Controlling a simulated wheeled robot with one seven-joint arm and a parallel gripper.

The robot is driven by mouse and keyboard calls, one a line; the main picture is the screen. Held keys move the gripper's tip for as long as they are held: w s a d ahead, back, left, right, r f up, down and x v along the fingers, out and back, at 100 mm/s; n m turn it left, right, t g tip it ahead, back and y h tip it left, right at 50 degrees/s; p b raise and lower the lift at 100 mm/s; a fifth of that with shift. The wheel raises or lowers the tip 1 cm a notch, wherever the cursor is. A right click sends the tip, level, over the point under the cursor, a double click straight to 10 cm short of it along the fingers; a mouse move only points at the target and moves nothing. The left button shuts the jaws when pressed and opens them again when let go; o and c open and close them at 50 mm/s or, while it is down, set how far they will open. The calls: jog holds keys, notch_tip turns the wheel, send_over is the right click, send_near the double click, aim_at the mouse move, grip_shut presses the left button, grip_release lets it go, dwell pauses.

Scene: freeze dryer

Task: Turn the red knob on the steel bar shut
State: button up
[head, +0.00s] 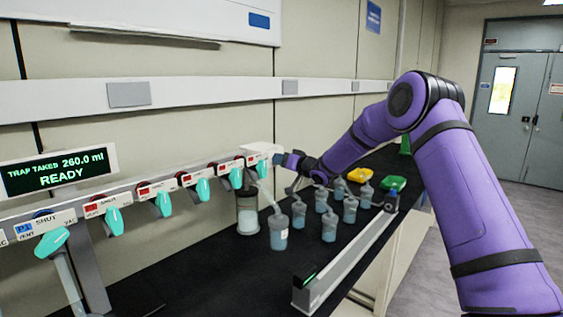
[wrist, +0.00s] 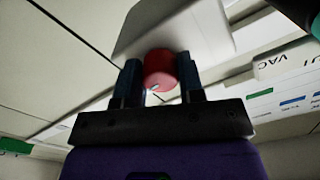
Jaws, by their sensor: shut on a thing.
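The red knob (wrist: 160,68) shows in the wrist view, on the end of a pale grey-white block (wrist: 208,28). My gripper (wrist: 160,80) has one dark finger on each side of the knob and is shut on it. A small pale mark shows on the knob's face. In the head view my gripper (head: 279,159) is at the right end of the steel bar (head: 128,198), by the white end block (head: 262,148). The knob is hidden there behind my gripper and wrist.
Several teal valve handles (head: 114,220) hang along the bar. A display (head: 58,171) reads READY.

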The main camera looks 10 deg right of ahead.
jog(key=n, duration=1.2)
jog(key=shift+n, duration=1.9)
jog(key=shift+d+n, duration=0.1)
jog(key=shift+n, duration=0.2)
jog(key=o, duration=0.9)
